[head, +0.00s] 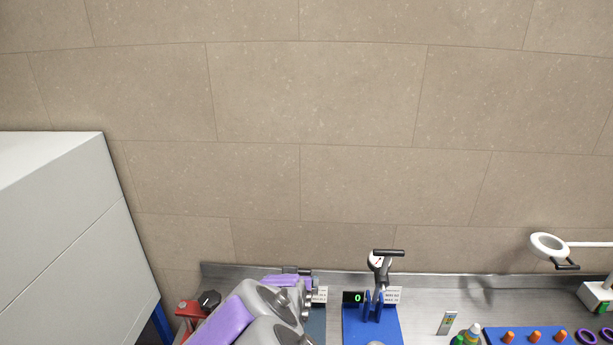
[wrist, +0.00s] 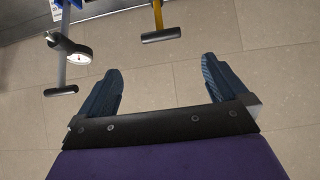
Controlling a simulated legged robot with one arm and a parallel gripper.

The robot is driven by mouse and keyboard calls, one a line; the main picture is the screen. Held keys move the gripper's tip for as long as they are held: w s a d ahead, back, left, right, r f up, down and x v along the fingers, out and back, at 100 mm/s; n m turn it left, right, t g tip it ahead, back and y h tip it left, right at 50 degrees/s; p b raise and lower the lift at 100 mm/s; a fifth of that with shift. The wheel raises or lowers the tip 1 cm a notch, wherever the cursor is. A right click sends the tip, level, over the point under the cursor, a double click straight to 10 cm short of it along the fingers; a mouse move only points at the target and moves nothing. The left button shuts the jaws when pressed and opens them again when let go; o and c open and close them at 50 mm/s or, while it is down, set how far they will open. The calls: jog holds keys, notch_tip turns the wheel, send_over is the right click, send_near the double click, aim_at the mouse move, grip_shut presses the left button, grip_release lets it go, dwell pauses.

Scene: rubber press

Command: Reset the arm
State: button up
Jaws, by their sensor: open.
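My arm, grey with purple covers, rises from the lower middle of the head view, over the left part of the metal counter (head: 470,290). My gripper (wrist: 160,84) shows in the wrist view with its two dark blue ribbed fingers spread apart. Nothing lies between the fingers. Tiled surface shows behind them. The fingertips cannot be made out clearly in the head view.
A lever press with a dial (head: 378,262) stands on a blue base (head: 387,325), beside a display reading 0 (head: 353,298). A red device (head: 190,310) is left of my arm. Bottles (head: 470,335), a blue peg board (head: 560,338) and a white ring-headed lamp (head: 548,246) are right. A white cabinet (head: 70,230) stands left.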

jog(key=s+d+f+g+b, duration=0.3)
jog(key=s+d+b, duration=0.1)
jog(key=s+d, duration=0.25)
jog(key=s+d+f+g+b, duration=0.2)
jog(key=s+d+f+b, duration=0.25)
jog(key=s, duration=0.25)
jog(key=s+d+f+g+b, duration=0.2)
jog(key=s+b, duration=0.1)
jog(key=s, duration=0.5)
jog(key=s+d+f+g+b, duration=0.1)
jog(key=s+d+g+b, duration=0.1)
jog(key=s, duration=0.6)
jog(key=s+d+f+g+b, duration=0.2)
jog(key=s+d+b, duration=0.2)
jog(key=s, duration=0.5)
jog(key=shift+d+f+g+b, duration=0.15)
jog(key=shift+f+g+b, duration=0.15)
jog(key=shift+g, duration=0.1)
